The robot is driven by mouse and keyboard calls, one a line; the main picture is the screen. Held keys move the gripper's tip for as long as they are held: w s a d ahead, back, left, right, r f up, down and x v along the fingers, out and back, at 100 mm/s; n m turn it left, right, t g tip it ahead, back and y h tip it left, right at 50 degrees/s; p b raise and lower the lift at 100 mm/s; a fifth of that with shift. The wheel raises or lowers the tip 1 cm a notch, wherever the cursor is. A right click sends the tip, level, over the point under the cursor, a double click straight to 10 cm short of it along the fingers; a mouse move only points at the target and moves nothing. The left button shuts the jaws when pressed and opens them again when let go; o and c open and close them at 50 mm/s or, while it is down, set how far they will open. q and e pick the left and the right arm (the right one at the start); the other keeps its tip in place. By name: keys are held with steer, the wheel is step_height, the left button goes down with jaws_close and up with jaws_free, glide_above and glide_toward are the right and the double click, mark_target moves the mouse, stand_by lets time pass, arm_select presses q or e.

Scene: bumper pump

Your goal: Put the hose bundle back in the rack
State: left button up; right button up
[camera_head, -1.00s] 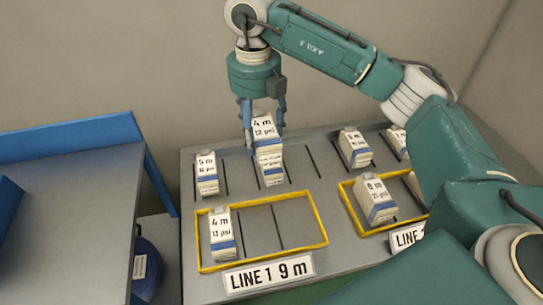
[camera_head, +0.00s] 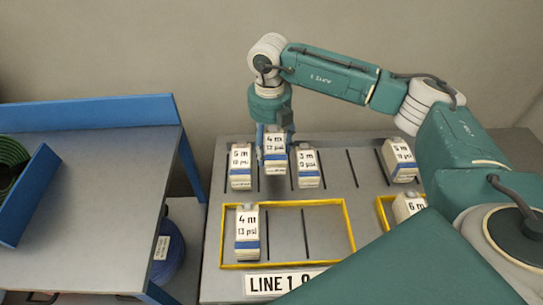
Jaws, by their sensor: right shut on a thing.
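My right gripper (camera_head: 274,136) reaches down over the back row of the grey rack board (camera_head: 330,235). It is shut on a white, boxy hose bundle (camera_head: 275,152) with a blue band, labelled 4 m. The held bundle is upright, between the 5 m bundle (camera_head: 240,168) on its left and the 3 m bundle (camera_head: 307,168) on its right. Its lower edge shows higher than theirs and it seems to hang just above the board. Another 4 m bundle (camera_head: 247,236) stands in the left slot of the yellow frame (camera_head: 350,228). My left gripper is not in view.
A second yellow frame (camera_head: 381,212) holds a 6 m bundle (camera_head: 408,206), partly hidden by my right arm. Another bundle (camera_head: 399,162) stands at the back right. A grey bench with a blue edge (camera_head: 100,112) and a green hose coil (camera_head: 10,160) are at left. Two slots in the near frame are empty.

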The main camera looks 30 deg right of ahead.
step_height(320, 180, down, 6)
steer(key=shift+r+p, duration=0.1)
steer(key=shift+p, duration=0.35)
steer(key=shift+f, duration=0.2)
steer(key=shift+f, duration=0.2)
steer(key=o, duration=1.5)
